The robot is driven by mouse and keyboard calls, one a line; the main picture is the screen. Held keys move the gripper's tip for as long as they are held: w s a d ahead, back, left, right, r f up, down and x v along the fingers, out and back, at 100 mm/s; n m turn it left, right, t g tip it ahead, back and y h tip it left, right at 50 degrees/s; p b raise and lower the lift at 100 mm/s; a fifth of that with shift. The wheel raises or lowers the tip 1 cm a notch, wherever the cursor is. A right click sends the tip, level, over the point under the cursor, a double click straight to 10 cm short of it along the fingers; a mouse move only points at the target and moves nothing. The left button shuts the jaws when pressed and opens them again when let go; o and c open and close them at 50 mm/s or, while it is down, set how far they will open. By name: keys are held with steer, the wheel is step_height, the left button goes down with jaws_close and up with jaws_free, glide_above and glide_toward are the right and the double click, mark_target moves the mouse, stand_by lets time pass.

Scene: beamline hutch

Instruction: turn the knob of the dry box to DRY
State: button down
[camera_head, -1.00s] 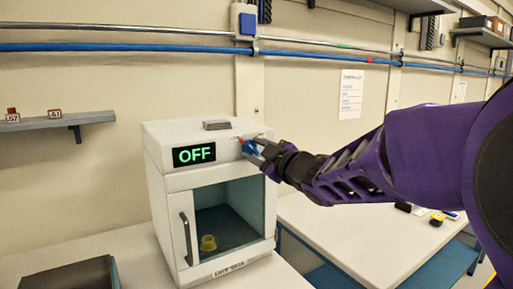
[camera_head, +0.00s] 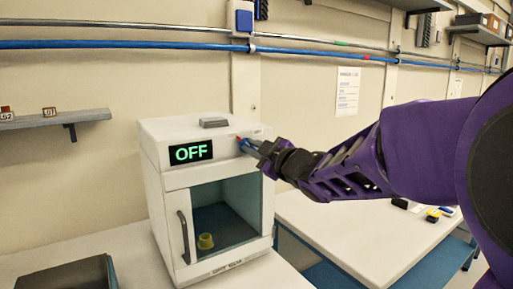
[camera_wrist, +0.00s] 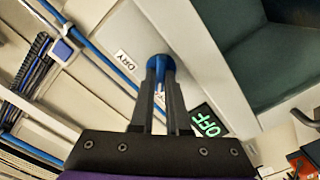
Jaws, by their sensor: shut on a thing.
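The dry box (camera_head: 158,155) is a white cabinet on the bench, with a lit display (camera_head: 191,152) reading OFF in green. The display also shows in the wrist view (camera_wrist: 208,122). My gripper (camera_head: 250,146) is at the upper right of the box's front. In the wrist view my gripper (camera_wrist: 160,72) is shut on the blue knob (camera_wrist: 160,62), whose rounded top shows between and beyond the fingertips. A DRY label (camera_wrist: 125,60) sits on the panel left of the knob in the wrist view. The fingers hide part of the knob and its pointer.
The box's lower opening has a handle (camera_head: 184,237) at its left, and a yellow object (camera_head: 206,241) inside. A grey item (camera_head: 214,122) lies on top. A dark tray (camera_head: 65,277) is at front left. A second bench (camera_head: 345,235) stands at right.

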steer(key=shift+r+m+p, duration=0.1)
steer(key=shift+m+p, duration=0.2)
steer(key=shift+w+d+m+p, duration=0.1)
steer(key=shift+m+p, duration=1.25)
steer(key=shift+m, duration=1.5)
steer(key=shift+w+d+m+p, duration=0.15)
steer(key=shift+m+p, duration=1.25)
steer(key=shift+m, duration=1.5)
steer(key=shift+s+d+m+p, duration=0.1)
steer(key=shift+m+p, duration=1.25)
steer(key=shift+m, duration=1.5)
steer(key=c, duration=0.9)
jaws_free()
steer(key=shift+w, duration=0.1)
